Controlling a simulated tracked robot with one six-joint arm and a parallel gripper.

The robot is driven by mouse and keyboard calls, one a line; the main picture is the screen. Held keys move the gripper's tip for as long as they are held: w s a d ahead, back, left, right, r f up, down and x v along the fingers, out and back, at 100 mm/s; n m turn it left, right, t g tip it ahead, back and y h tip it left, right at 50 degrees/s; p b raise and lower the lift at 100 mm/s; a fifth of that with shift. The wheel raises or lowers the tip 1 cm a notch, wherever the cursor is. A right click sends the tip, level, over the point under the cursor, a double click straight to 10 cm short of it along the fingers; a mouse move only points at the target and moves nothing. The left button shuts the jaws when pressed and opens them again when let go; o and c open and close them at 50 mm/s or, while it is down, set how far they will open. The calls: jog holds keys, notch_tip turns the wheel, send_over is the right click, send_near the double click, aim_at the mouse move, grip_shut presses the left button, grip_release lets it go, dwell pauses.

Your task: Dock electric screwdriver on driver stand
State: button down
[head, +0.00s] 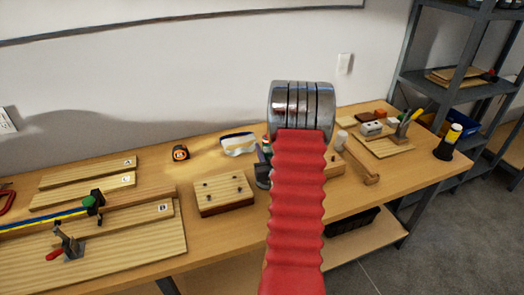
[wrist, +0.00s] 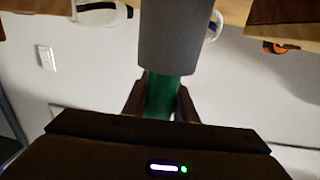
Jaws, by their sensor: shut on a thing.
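In the wrist view my gripper (wrist: 161,101) is shut on a tool with a green grip and a thick grey cylindrical body (wrist: 170,38), which I take to be the electric screwdriver. One dark finger lies on each side of the green part. The tool's far end runs out of the picture. In the head view my red arm hides the gripper and most of what it holds. A black upright holder with a round base and a yellow part on top (head: 446,146) stands at the bench's right end; I cannot tell whether it is the driver stand.
The wooden bench (head: 150,188) carries a block with several dark knobs (head: 224,193), a tape measure (head: 180,153), clear goggles (head: 238,144), a mallet (head: 368,174) and a clamped board at left. A dark upright object (head: 262,172) is partly hidden by my arm. Shelves (head: 450,80) stand right.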

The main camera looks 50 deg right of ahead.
jog(key=shift+f, duration=0.6)
jog(key=c, duration=1.7)
grip_release()
jog(key=shift+v, duration=5.6)
jog(key=shift+f, duration=0.1)
